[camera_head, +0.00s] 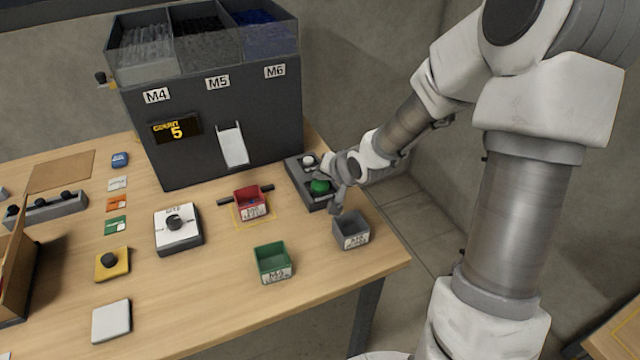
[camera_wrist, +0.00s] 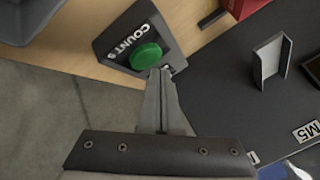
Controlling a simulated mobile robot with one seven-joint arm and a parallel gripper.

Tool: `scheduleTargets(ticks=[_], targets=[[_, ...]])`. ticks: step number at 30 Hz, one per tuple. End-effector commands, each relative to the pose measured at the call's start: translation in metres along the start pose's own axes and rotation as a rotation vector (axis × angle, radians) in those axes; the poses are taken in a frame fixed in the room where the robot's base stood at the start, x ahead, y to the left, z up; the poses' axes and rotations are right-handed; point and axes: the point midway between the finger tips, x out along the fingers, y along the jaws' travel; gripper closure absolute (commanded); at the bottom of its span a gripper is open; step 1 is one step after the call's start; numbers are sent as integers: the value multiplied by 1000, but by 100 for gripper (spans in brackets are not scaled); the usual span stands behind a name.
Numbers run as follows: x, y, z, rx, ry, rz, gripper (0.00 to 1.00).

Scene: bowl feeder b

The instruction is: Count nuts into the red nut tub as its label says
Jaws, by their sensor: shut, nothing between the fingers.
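The red nut tub (camera_head: 250,203) stands on the table below the feeder's chute (camera_head: 233,146), inside a yellow outline; its label is too small to read. The dark feeder (camera_head: 200,120) has bins marked M4, M5 and M6. Its display (camera_head: 177,129) reads COUNT 5. My gripper (camera_head: 335,208) is shut and empty at the button box, beside the green button (camera_head: 320,186). In the wrist view the closed fingertips (camera_wrist: 164,72) are at the lower edge of the green button (camera_wrist: 146,57); I cannot tell whether they touch it. Any nuts inside the tub cannot be made out.
A green tub (camera_head: 273,264) and a grey tub (camera_head: 351,232) stand towards the front. Several coloured cards lie further left. The right table edge is close to my gripper.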

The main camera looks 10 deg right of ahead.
Motion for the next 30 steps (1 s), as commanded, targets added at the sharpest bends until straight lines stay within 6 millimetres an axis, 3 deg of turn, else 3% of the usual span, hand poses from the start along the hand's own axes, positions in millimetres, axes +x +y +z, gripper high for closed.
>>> scheduleTargets(ticks=[30], targets=[[9,6,6,0,0,0,100]])
